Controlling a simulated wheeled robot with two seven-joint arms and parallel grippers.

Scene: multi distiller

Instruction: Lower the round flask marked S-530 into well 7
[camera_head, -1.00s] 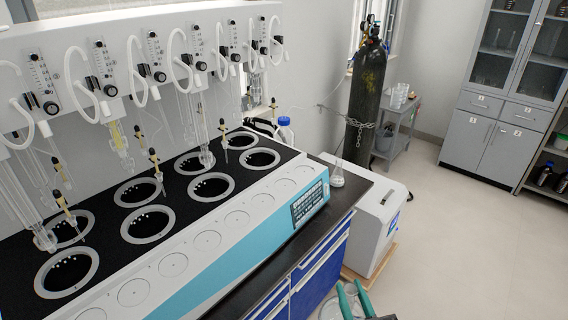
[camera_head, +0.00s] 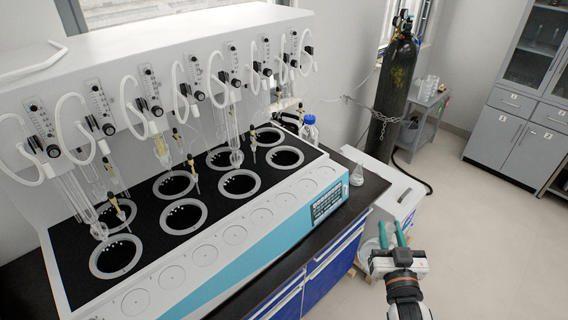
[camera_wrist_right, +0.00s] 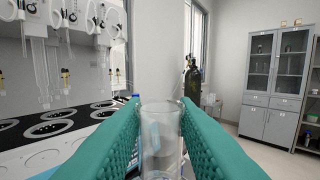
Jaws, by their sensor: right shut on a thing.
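My right gripper (camera_head: 391,232) is at the lower right of the head view, over the floor beyond the bench end. Its green fingers are shut on a clear glass flask, whose neck (camera_wrist_right: 160,135) stands between them in the right wrist view. No S-530 mark is readable. The flask's body shows only faintly in the head view. The distiller (camera_head: 268,240) has two rows of ringed wells in its black top, such as a front one (camera_head: 117,270) and a far one (camera_head: 300,158). Well numbers are not readable. My left gripper is out of view.
Glass tubes and yellow-tipped droppers hang over the wells. A conical flask (camera_head: 357,176) and a blue-capped bottle (camera_head: 309,131) stand near the distiller's right end. A chained gas cylinder (camera_head: 393,85) stands behind. The floor at right is clear.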

